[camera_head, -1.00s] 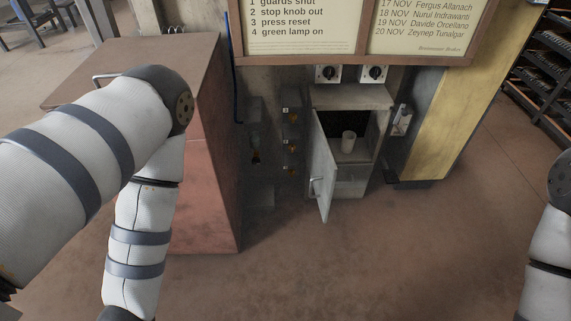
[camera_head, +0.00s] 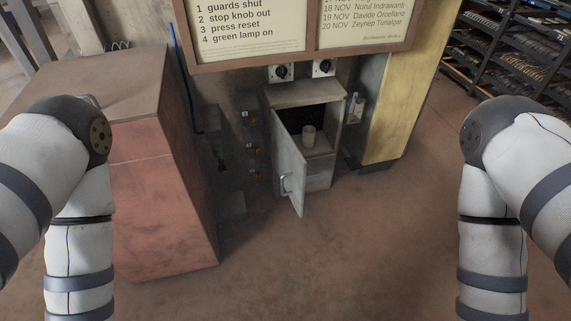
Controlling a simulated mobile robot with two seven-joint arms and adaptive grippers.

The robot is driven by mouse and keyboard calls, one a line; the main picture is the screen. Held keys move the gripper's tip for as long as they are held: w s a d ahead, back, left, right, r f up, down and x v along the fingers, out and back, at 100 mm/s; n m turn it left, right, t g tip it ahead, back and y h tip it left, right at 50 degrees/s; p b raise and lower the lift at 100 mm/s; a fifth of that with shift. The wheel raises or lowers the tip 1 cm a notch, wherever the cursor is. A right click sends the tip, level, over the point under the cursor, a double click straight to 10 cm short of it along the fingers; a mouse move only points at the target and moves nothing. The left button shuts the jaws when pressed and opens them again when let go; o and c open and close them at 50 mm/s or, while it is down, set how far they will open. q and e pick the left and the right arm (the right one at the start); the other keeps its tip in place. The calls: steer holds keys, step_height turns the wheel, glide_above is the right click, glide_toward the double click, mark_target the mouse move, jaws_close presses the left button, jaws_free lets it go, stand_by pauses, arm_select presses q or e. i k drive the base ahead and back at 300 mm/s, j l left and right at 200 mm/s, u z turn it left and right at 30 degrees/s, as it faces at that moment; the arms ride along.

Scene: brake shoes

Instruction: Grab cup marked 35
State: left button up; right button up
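A pale cup (camera_head: 309,136) stands upright inside a small grey cabinet (camera_head: 318,178). The cabinet door (camera_head: 289,172) hangs open toward the front left, with a handle (camera_head: 286,184) on it. No number can be read on the cup at this size. My left and right arms come in from the two sides, but both grippers are below the picture and hidden. Neither arm is near the cup.
A reddish metal cabinet (camera_head: 160,215) stands at the left. A yellow panel (camera_head: 405,105) stands right of the small cabinet. A framed board (camera_head: 250,30) and two black knobs (camera_head: 281,72) are above it. Dark racks (camera_head: 500,60) fill the back right. The floor (camera_head: 330,265) in front is clear.

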mark_target(309, 132)
steer(key=i+l, duration=0.2)
steer(key=i+l+u, duration=0.15)
steer(key=l, duration=0.3)
steer(key=i+l, duration=0.2)
steer(key=i+l+u, duration=0.15)
steer(key=l, duration=0.3)
steer(key=i+l, duration=0.2)
steer(key=l, duration=0.15)
steer(key=i+l+u, duration=0.1)
steer(key=l, duration=0.25)
steer(key=i+l+u, duration=0.1)
steer(key=i+l, duration=0.15)
steer(key=l, duration=0.15)
steer(key=i+l, duration=0.1)
steer(key=l, duration=0.25)
steer(key=u, duration=0.05)
